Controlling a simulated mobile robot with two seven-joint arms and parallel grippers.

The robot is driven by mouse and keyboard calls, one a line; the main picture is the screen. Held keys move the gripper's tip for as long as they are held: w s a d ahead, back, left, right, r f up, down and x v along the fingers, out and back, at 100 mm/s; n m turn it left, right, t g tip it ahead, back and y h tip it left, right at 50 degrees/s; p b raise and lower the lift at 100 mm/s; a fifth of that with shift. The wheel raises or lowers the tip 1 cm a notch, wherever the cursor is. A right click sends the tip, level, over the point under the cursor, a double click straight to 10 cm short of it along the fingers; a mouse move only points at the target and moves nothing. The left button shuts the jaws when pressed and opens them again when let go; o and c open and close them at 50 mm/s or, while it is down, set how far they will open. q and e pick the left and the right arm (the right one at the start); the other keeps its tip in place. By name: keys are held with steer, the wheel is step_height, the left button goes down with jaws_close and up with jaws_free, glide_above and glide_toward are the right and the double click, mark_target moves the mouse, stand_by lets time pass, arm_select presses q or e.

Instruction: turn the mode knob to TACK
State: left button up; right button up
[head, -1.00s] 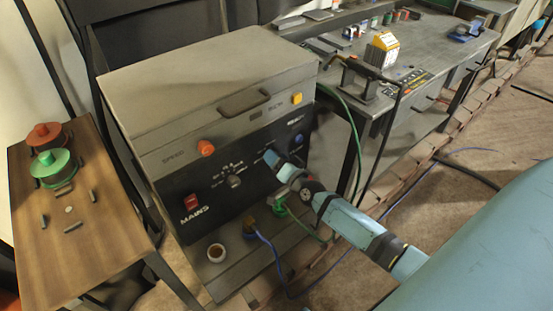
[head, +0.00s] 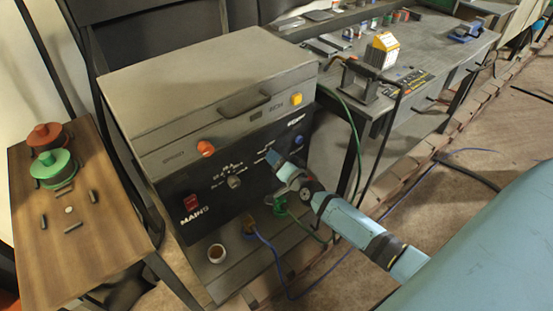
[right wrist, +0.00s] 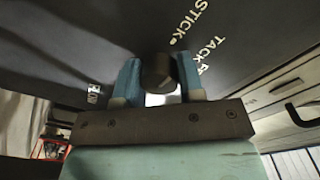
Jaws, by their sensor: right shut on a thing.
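The mode knob (right wrist: 158,73) is a dark round knob on the black front panel of the grey machine (head: 205,80). In the right wrist view it sits between the two blue fingers, with the words STICK (right wrist: 188,22) and TACK (right wrist: 207,53) printed to its right. I cannot make out its pointer mark. My right gripper (head: 273,158) is at the right part of the panel, shut on this knob, and hides it in the head view. My left gripper is not in view.
Cables hang beside the machine. A wooden table (head: 100,240) stands left.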

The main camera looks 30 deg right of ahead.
steer(key=m, duration=0.4)
steer(key=shift+m, duration=0.4)
steer(key=shift+m+b, duration=0.35)
steer(key=shift+m, duration=1.05)
steer(key=o, duration=0.9)
steer(key=s, duration=1.4)
steer(key=shift+d+r, duration=0.2)
steer(key=shift+d, duration=0.2)
